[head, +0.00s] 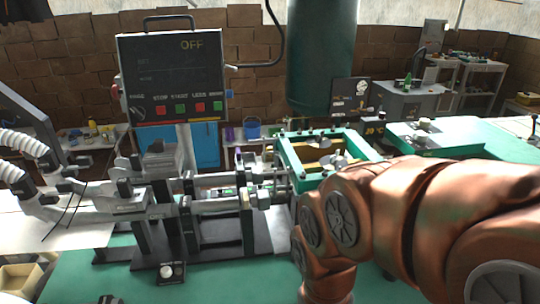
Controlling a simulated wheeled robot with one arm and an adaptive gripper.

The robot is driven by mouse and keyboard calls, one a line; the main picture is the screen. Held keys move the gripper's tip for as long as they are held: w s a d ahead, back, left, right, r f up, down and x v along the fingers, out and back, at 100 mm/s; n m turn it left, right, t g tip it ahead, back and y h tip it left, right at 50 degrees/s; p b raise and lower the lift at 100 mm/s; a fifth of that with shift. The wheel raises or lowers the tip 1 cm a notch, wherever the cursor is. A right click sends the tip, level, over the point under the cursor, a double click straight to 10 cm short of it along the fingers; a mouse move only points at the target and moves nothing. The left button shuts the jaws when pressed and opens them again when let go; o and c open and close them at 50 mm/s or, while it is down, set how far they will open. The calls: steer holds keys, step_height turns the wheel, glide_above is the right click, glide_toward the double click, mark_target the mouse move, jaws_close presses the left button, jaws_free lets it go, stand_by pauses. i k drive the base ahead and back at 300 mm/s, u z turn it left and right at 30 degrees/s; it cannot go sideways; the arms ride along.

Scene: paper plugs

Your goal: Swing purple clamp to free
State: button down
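No purple clamp can be clearly made out. A small purple object (229,134) stands upright behind the machine, and I cannot tell whether it is a clamp. The grey metal machine (218,207) with rods and blocks sits on the green tabletop, left of the middle. My copper arm fills the right side and bends down at the middle, in front of the machine's right end. My gripper is not in view.
A black control box (172,75) reading OFF stands behind the machine. A green frame (290,158) is at its right end. A knob (167,271) sits on the green tabletop (230,285) at the front. White ribbed hoses (20,143) are at left.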

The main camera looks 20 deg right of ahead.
mark_target(238, 158)
steer(key=u, duration=0.45)
steer(key=k, duration=1.2)
steer(key=u, duration=1.15)
steer(key=i, duration=1.45)
steer(key=z, duration=1)
steer(key=i, duration=0.4)
steer(key=z, duration=0.45)
